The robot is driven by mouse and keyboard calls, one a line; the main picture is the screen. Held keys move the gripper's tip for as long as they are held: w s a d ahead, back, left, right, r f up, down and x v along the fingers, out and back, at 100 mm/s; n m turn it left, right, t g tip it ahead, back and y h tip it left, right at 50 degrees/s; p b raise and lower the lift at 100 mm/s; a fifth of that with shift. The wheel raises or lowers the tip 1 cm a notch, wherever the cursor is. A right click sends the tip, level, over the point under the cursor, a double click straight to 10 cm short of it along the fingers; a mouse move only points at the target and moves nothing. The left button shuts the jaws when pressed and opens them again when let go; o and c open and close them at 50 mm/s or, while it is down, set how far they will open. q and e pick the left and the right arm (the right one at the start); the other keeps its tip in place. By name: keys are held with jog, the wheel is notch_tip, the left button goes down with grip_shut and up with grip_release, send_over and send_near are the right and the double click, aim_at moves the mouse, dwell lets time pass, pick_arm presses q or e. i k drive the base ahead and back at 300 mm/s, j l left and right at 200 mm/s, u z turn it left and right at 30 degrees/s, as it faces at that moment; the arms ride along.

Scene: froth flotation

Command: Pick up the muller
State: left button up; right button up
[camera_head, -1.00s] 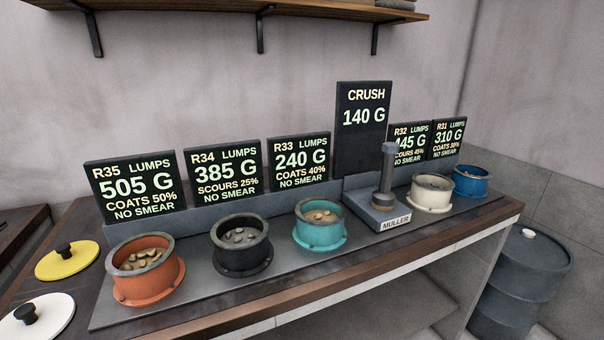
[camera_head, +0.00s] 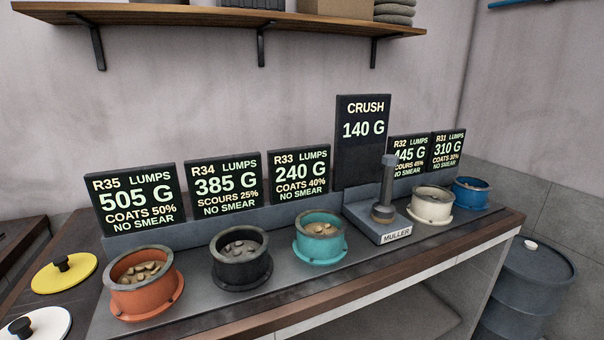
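The stand sits on the bench between the teal pot and the cream pot, in front of the "CRUSH 140 G" sign (camera_head: 362,135). Neither of my grippers shows in the view.
Pots of lumps stand in a row: orange (camera_head: 141,290), black (camera_head: 241,265), teal (camera_head: 320,243), cream (camera_head: 431,207) and blue (camera_head: 471,195). Signs stand behind them. Yellow (camera_head: 64,273) and white (camera_head: 40,330) lids lie left. A shelf (camera_head: 215,19) hangs above; a drum (camera_head: 535,285) stands right.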

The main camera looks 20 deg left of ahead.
aim_at(383, 211)
jog(key=i+l+u, duration=0.1)
jog(key=l, duration=0.2)
jog(key=i+l, duration=0.2)
jog(key=i+l+u, duration=0.15)
jog(key=l, duration=0.3)
jog(key=i+l+u, duration=0.1)
jog(key=l, duration=0.2)
jog(key=i+l, duration=0.15)
jog(key=l, duration=0.2)
jog(key=u, duration=0.05)
